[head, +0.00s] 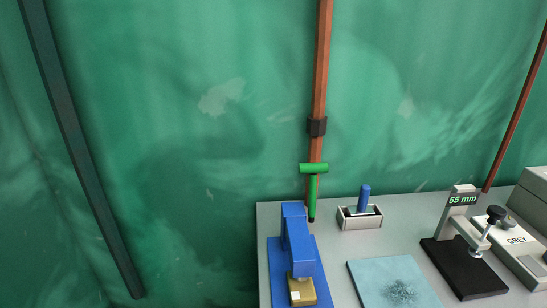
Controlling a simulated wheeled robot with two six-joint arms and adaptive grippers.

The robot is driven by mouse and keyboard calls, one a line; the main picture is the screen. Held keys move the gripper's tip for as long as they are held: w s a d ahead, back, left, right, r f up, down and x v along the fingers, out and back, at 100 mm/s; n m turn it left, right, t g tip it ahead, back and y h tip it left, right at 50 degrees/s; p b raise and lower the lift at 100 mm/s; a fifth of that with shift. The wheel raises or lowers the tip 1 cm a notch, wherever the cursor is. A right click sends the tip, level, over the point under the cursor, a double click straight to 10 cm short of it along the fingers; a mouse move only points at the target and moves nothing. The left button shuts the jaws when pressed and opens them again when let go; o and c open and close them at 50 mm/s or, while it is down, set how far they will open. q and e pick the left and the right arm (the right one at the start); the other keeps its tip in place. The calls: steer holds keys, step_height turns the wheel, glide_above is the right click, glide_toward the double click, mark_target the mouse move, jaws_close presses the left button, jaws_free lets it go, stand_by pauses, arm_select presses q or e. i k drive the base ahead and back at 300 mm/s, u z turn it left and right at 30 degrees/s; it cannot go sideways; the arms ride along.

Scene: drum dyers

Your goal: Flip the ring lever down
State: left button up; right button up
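No thing in the head view is marked as the ring lever, so I cannot tell which part it is. A lever with a green T-shaped handle (314,169) stands up behind a blue press (294,240) at the table's left end. A short blue lever (364,197) stands upright in a small pale slotted box (345,221) to its right. No ring shape is clear on either. Neither of my grippers is in view.
The grey table (325,246) fills the lower right. It holds a brass-coloured block (302,291) under the press, a pale blue speckled mat (372,277), a clamp labelled "55 mm" (462,198) on a black base, and a box labelled "GREY" (522,257). Reddish poles stand behind.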

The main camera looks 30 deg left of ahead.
mark_target(312, 169)
steer(key=k, duration=0.5)
steer(key=z, duration=2.05)
steer(key=k, duration=1.15)
steer(key=u, duration=1.65)
steer(key=i, duration=0.5)
steer(key=u, duration=0.15)
